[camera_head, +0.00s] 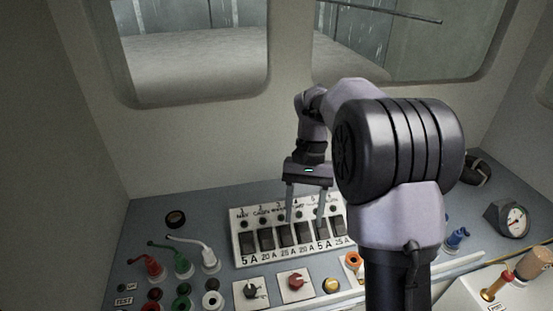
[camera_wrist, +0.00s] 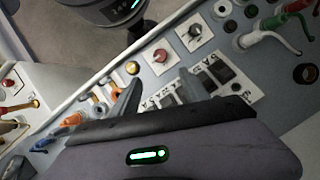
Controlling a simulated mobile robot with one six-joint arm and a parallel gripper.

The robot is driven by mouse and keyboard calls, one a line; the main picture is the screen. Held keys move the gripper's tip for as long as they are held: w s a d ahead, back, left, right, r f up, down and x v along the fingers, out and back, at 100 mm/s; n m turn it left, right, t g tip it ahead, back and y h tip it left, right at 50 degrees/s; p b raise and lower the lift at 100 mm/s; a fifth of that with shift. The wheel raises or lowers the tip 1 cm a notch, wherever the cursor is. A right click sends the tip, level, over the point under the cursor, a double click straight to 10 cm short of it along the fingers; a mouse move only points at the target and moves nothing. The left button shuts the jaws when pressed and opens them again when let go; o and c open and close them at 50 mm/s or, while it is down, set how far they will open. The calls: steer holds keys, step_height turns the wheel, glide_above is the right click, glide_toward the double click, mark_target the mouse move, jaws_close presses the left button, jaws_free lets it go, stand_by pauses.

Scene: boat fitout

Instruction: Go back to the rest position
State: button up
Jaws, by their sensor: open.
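My gripper (camera_head: 305,217) is open and empty, with its two fingers pointing down over the white switch panel (camera_head: 240,246). The panel has a row of black switches with numbers above and ampere labels below. The fingers overlap the middle and right switches in the head view; whether they touch any is not clear. My arm hides the area right of the panel. In the wrist view the two fingers reach toward the same switch panel (camera_wrist: 243,91), and nothing is between them.
Red, green and white levers (camera_head: 205,252) stand left of the panel. A black knob (camera_head: 251,291), a red knob (camera_head: 296,282) and a yellow button (camera_head: 331,286) are in front. A gauge (camera_head: 515,221) and blue-handled part (camera_head: 456,238) are at the right. Windows (camera_head: 190,50) are behind.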

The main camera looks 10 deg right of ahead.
steer(key=s+a+r+t, duration=0.3)
steer(key=s+r+t, duration=0.25)
steer(key=s, duration=0.25)
steer(key=s+a+r+t, duration=0.4)
steer(key=s+r+t, duration=0.15)
steer(key=s, duration=0.25)
steer(key=s+f+g+b, duration=0.1)
steer(key=s+f+b, duration=0.2)
steer(key=f+b, duration=2.2)
step_height(320, 180, down, 4)
steer(key=shift+s+r+b, duration=0.2)
steer(key=shift+b, duration=0.15)
